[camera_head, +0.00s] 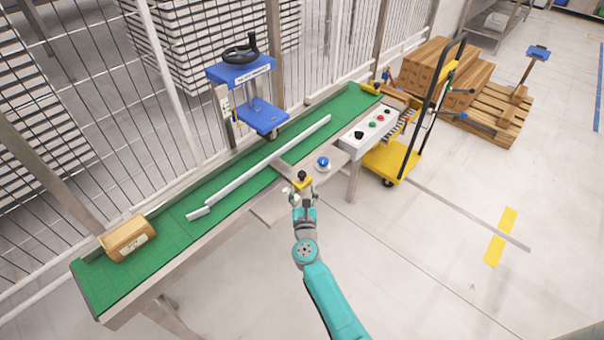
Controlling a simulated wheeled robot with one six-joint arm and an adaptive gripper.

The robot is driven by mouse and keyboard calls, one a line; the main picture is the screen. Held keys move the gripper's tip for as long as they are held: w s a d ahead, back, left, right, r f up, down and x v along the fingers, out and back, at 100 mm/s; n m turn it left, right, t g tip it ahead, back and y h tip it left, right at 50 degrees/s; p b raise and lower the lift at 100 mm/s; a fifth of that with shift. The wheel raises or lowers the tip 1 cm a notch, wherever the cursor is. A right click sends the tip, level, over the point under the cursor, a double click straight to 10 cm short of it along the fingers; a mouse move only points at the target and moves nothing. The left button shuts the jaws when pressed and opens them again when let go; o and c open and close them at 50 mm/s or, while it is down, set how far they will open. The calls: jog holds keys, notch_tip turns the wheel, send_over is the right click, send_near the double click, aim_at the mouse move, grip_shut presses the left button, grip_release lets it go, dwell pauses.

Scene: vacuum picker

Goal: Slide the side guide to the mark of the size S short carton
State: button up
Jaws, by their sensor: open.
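The side guide (262,165) is a long pale rail lying along the green conveyor belt, with a short angled piece at its lower left end. A black knob (302,175) on a small yellow plate stands beside the conveyor's near edge, by a grey crosspiece that runs to the rail. My gripper (300,189) is open just in front of the knob; I cannot tell whether it touches it. A brown carton (128,240) with a pale label sits at the belt's left end. Size marks are too small to make out.
A blue round knob (323,162) and a button box (369,130) are right of my gripper. A yellow trolley (391,164) stands farther right. The floor in front is clear.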

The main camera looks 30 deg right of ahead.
aim_at(302, 176)
jog(key=x, duration=0.8)
jog(key=shift+w+d, duration=0.1)
jog(key=shift+w, duration=0.1)
grip_shut()
